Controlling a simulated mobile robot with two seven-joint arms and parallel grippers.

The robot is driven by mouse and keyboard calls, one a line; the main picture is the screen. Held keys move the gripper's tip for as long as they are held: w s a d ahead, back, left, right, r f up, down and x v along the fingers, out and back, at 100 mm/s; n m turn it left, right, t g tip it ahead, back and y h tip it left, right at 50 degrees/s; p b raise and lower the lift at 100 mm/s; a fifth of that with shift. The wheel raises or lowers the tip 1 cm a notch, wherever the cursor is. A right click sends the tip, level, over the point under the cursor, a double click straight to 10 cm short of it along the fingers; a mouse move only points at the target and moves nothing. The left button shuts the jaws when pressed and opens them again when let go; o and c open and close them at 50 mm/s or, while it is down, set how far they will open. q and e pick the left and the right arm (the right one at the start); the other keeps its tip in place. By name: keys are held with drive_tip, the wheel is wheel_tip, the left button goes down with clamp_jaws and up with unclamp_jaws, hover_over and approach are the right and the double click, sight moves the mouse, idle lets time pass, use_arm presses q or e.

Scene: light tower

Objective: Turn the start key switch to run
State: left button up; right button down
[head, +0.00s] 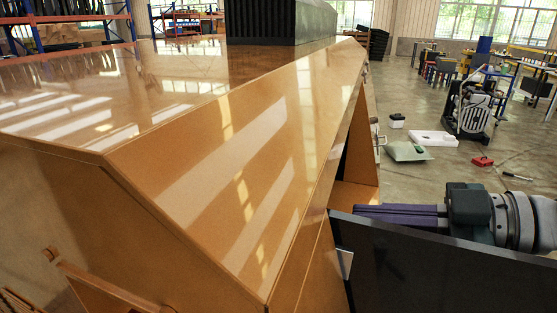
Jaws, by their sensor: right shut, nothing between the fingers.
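The light tower's glossy orange-brown housing (250,165) fills the left and middle of the head view. A dark panel, seemingly an open door (440,270), stands out from its right side. My right gripper (362,211) comes in from the right just behind the panel's top edge, its purple fingers pointing left toward the opening in the housing side (357,165). The fingers are shut and empty; their lower part is hidden by the panel. The start key switch does not show. My left gripper is not in view.
A black ribbed block (280,22) stands on top of the housing. On the floor to the right are a grey-green sheet (408,152), a white slab (434,138), a red box (482,161) and a dark machine (470,108). Blue-and-orange shelving (65,25) stands at the back left.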

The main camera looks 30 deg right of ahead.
drive_tip(key=shift+v, duration=1.2)
drive_tip(key=c, duration=1.5)
unclamp_jaws()
drive_tip(key=shift+s+d, duration=0.15)
drive_tip(key=shift+s, duration=0.05)
drive_tip(key=o, duration=0.4)
drive_tip(key=f+y+b, duration=0.1)
drive_tip(key=b, duration=0.1)
drive_tip(key=w+f+m+y+b, duration=0.1)
drive_tip(key=b, duration=0.2)
drive_tip(key=shift+a+b, duration=0.3)
drive_tip(key=shift+a, duration=0.1)
drive_tip(key=shift+o, duration=0.9)
drive_tip(key=d+m+b, duration=0.1)
drive_tip(key=b, duration=0.1)
drive_tip(key=w+d+m+b, duration=0.1)
drive_tip(key=b, duration=0.1)
drive_tip(key=shift+w+d+t+y, duration=0.1)
drive_tip(key=shift+d+t+y, duration=0.25)
drive_tip(key=shift+t+y, duration=0.05)
drive_tip(key=x, duration=0.9)
drive_tip(key=shift+w+a+r, duration=0.15)
drive_tip(key=shift+w+r, duration=0.2)
drive_tip(key=shift+r, duration=0.15)
drive_tip(key=shift+m, duration=0.3)
drive_tip(key=shift+c, duration=0.3)
clamp_jaws()
